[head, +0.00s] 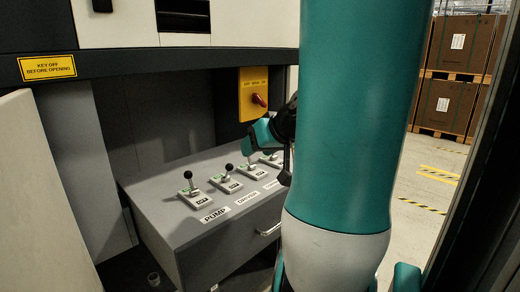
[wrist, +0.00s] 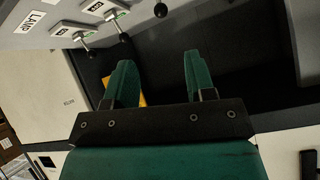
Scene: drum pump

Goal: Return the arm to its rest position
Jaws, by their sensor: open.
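My arm (head: 345,110) is a large teal and white column that fills the middle right of the head view. Part of my gripper (head: 268,135) shows past its left edge, teal and black, above the far end of the lever row. The rest is hidden behind the arm. In the wrist view my gripper (wrist: 157,75) has its two green fingers well apart, with nothing between them. Black-knobbed levers (wrist: 85,42) show along the top of that view, apart from the fingers.
A grey console (head: 170,195) carries several levers (head: 188,180) and labels, including PUMP (head: 215,215). A yellow panel with a red rotary switch (head: 259,100) is on the wall behind. A pale panel (head: 45,190) stands at left. Stacked brown boxes (head: 455,60) and open floor lie at right.

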